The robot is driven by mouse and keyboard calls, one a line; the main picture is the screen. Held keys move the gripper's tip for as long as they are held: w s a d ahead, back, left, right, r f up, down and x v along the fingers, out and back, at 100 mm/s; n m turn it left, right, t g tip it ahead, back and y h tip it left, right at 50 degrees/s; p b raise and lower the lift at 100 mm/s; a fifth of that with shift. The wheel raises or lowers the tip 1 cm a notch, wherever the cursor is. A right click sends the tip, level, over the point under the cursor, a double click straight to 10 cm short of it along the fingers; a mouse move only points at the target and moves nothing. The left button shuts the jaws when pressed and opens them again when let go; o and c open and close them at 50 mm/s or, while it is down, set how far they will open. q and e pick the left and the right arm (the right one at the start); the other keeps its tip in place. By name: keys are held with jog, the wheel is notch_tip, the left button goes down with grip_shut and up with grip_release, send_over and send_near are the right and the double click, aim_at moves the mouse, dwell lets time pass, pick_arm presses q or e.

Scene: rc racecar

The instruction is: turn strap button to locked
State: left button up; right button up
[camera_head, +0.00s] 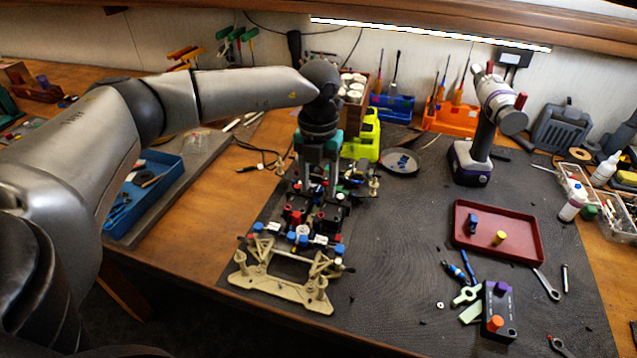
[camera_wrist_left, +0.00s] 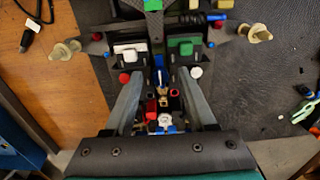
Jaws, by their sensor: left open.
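The RC car chassis (camera_head: 300,215) lies on the dark mat, with its beige end part (camera_head: 281,290) toward me. It carries several small red, blue, black and white pieces. My left gripper (camera_head: 318,180) points down over the chassis, open. In the left wrist view its two fingers (camera_wrist_left: 159,76) are spread above the chassis middle, with nothing held between them. A red round knob (camera_wrist_left: 124,78) is beside the left finger and a white round knob (camera_wrist_left: 196,72) beside the right one. I cannot tell which piece is the strap button. My right gripper is out of view.
A red tray (camera_head: 520,255) and a black box with coloured knobs (camera_head: 500,310) stand on the mat at right. A cordless drill (camera_head: 477,150) stands behind. A blue tray (camera_head: 150,180) is at left. The mat between chassis and red tray is mostly clear.

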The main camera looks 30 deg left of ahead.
pick_arm(q)
jog(key=shift+f, duration=0.1)
grip_shut()
dwell(0.4)
